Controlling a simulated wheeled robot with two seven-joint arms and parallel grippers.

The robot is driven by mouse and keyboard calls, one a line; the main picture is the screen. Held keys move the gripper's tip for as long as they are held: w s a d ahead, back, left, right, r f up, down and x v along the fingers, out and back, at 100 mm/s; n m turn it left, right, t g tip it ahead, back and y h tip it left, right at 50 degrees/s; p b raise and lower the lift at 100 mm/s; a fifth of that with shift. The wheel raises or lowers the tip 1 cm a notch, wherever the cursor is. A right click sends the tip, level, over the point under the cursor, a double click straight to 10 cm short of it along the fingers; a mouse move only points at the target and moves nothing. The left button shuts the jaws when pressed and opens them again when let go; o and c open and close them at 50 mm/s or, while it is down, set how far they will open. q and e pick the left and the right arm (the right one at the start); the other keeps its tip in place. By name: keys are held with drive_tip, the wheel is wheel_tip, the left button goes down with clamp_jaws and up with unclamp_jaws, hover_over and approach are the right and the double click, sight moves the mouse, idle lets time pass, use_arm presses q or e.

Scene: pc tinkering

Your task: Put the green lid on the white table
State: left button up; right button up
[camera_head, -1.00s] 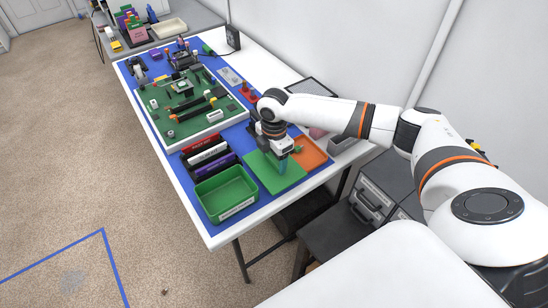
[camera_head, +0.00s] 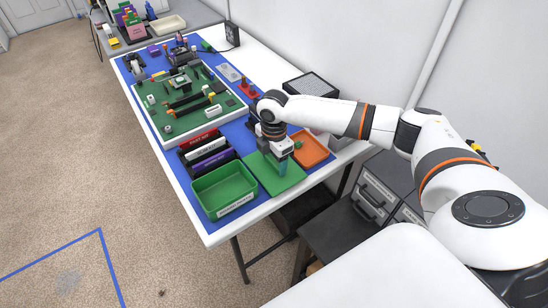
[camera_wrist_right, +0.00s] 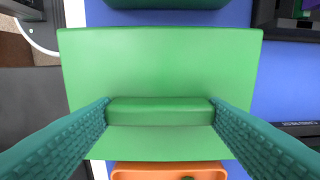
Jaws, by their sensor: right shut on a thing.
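The green lid (camera_head: 283,183) is a flat square plate with a raised bar handle. It is beside the green box at the near end of the white table (camera_head: 223,237); I cannot tell whether it touches the surface below. My right gripper (camera_head: 282,162) is over the lid, shut on its handle. In the right wrist view, the lid (camera_wrist_right: 160,70) looks level, with the fingers (camera_wrist_right: 160,113) on both ends of the handle. My left gripper is out of view.
The open green box (camera_head: 224,190) with a white label is left of the lid. An orange tray (camera_head: 312,149) is close on its right. Black, white and purple items (camera_head: 208,152) stand behind the green box. A circuit board (camera_head: 190,110) lies farther back. Grey drawers (camera_head: 375,195) stand to the right.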

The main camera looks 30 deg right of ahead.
sight(274, 161)
drive_tip(key=shift+f, duration=0.35)
drive_tip(key=o, duration=1)
drive_tip(key=shift+o, duration=0.2)
wheel_tip(274, 161, up, 12)
